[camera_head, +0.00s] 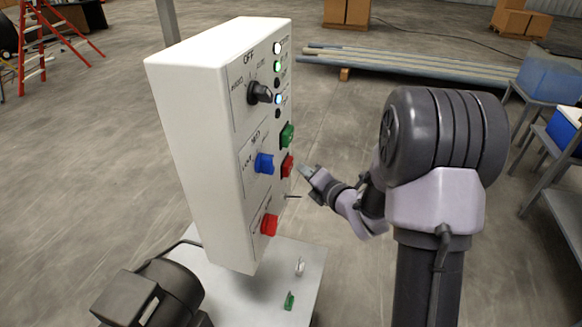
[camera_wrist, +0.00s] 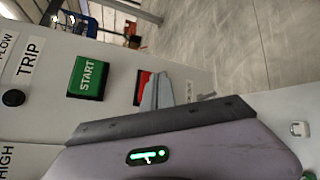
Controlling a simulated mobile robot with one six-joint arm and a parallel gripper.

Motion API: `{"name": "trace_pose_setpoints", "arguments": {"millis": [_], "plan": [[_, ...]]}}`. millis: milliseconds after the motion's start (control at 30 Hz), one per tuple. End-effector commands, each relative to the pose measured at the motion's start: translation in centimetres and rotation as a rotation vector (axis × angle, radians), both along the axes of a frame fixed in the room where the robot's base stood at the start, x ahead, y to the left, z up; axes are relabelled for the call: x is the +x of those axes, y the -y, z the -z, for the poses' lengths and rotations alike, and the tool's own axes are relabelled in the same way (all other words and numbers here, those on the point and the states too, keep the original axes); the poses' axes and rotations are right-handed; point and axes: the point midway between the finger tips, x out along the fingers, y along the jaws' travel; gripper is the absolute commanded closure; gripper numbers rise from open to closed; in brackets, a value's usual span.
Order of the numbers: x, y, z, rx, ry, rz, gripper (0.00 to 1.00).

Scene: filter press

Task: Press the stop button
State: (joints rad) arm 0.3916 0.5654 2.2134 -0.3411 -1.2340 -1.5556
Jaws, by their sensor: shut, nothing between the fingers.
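The white control box (camera_head: 190,130) stands upright on the left. Its stop button is the red square one (camera_head: 287,166) just below the green start button (camera_head: 287,135). In the wrist view, the green button (camera_wrist: 88,77) reads START, and the red button (camera_wrist: 142,84) beside it is partly hidden by my fingers. My gripper (camera_head: 304,171) is shut and empty, its tips pointing at the panel close to the red button. In the head view a small gap shows between tips and button. In the wrist view the shut fingertips (camera_wrist: 156,88) overlap the red button's edge; I cannot tell contact there.
The panel also carries a black selector knob (camera_head: 260,93), a blue knob (camera_head: 264,163), a lower red knob (camera_head: 269,224) and several indicator lights. A dark motor (camera_head: 165,290) sits at lower left. The floor behind my gripper is clear; tables with blue bins (camera_head: 549,76) stand right.

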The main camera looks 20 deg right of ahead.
Motion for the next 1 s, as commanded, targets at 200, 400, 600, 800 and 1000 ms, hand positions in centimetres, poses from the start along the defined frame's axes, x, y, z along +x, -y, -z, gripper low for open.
{"name": "trace_pose_setpoints", "arguments": {"millis": [200,400,600,800,1000], "plan": [[0.0,0.0,0.0,0.0,0.0,0.0,1.0],[0.0,0.0,0.0,0.0,0.0,0.0,1.0],[0.08,-0.12,0.08,-0.001,0.001,-0.001,1.0],[0.44,-0.65,0.17,-0.001,0.001,-0.001,1.0],[0.49,-0.73,-0.01,0.0,0.0,0.0,1.0]]}}
